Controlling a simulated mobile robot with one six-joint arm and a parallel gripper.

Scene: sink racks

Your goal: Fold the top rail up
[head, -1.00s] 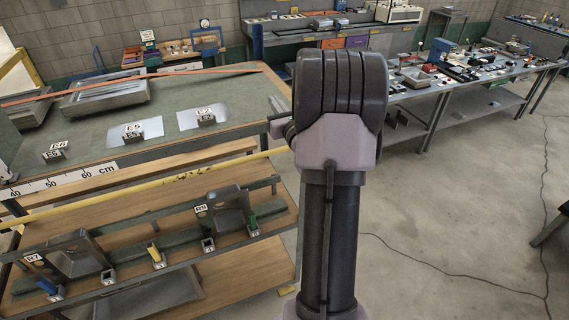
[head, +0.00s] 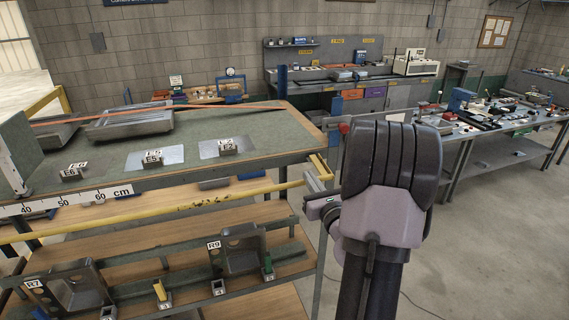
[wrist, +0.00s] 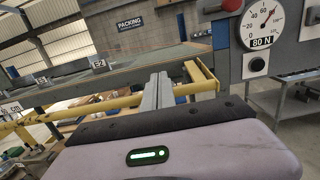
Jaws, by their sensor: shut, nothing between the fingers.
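The top rail is a yellow, worn bar (head: 180,208) running along the front of the rack, just below the top surface, from the left edge to the right end. A yellow end piece (head: 320,167) stands at its right end. My gripper (head: 308,183) is at that right end, its fingers shut and empty. In the wrist view the shut grey fingers (wrist: 157,90) point forward, with the yellow rail (wrist: 105,106) on their left and the yellow end piece (wrist: 203,78) on their right. I cannot tell whether the fingers touch the rail.
The green top surface (head: 100,165) holds metal trays and labelled plates. A lower shelf with brackets (head: 240,248) lies beneath the rail. A round gauge panel (wrist: 263,25) stands right of the fingers. The floor (head: 480,230) to the right is clear.

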